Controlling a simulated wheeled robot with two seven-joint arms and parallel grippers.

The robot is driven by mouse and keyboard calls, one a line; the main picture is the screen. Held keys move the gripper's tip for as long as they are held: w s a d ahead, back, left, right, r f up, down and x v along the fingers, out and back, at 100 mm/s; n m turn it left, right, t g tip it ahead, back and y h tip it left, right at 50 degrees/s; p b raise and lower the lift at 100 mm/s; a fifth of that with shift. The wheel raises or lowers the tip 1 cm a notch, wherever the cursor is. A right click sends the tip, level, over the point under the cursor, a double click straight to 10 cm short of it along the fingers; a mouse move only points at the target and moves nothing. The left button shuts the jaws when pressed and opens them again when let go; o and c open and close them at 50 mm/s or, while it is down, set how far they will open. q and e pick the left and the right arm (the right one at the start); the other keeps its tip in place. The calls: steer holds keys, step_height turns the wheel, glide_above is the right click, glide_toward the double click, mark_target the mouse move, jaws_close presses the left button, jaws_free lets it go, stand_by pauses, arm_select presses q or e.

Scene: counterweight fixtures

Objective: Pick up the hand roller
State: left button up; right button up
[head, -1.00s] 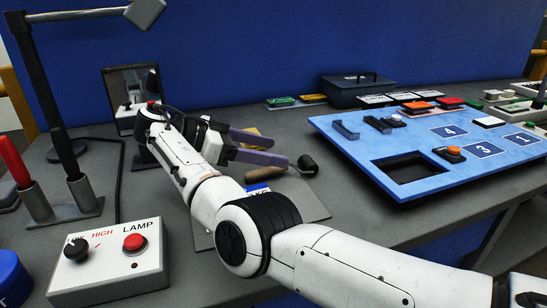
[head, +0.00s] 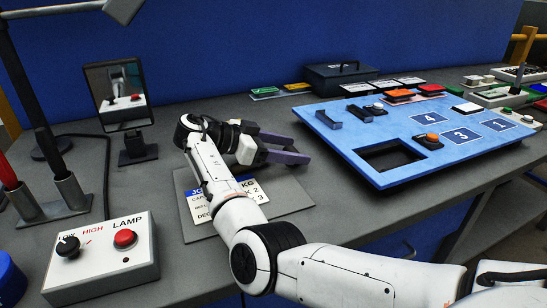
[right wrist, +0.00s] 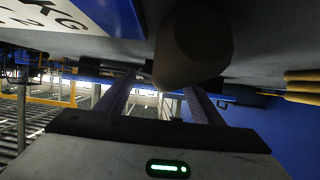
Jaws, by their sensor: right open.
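The hand roller does not show in the head view, where my right gripper and arm cover the part of the mat it lay on. In the right wrist view a dark, blunt-ended thing (right wrist: 192,48), likely the roller's handle seen end-on, hangs from the top edge near the finger line. My right gripper (head: 303,154) is open, its two purple-grey fingers apart and pointing right over the mat. The fingers also show in the right wrist view (right wrist: 163,90). I cannot tell whether they touch the roller. My left gripper is out of view.
The grey mat (head: 296,199) bears a printed card (head: 256,191). A blue panel (head: 365,178) with a square opening lies right of the gripper. A lamp control box (head: 105,262), a small mirror (head: 120,92) and a lamp post stand left. A dark case (head: 340,77) lies behind.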

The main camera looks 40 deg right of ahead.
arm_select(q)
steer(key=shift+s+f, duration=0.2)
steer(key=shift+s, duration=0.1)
arm_select(e)
steer(key=c, duration=1.3)
step_height(320, 180, up, 9)
steer(key=shift+f, duration=0.1)
steer(key=a+n+t+p, duration=0.2)
steer(key=n+t+p, duration=0.1)
steer(key=p, duration=0.1)
steer(key=a+n+t+y+p, duration=0.1)
steer(key=a+n+t+p, duration=0.1)
steer(key=n+t+p, duration=0.1)
steer(key=w+a+n+t+p, duration=0.1)
steer(key=a+n+t+p, duration=0.1)
steer(key=t+p, duration=0.2)
steer(key=shift+a+n+p, duration=0.1)
steer(key=shift+n+p, duration=0.3)
steer(key=shift+p, duration=0.6)
steer(key=shift+a+f+y, duration=0.2)
steer(key=shift+f+y, duration=0.1)
steer(key=shift+f, duration=0.05)
step_height(320, 180, down, 4)
steer(key=shift+f, duration=0.2)
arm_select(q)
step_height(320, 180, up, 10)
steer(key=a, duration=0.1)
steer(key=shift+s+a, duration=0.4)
arm_select(e)
steer(key=shift+f, duration=1)
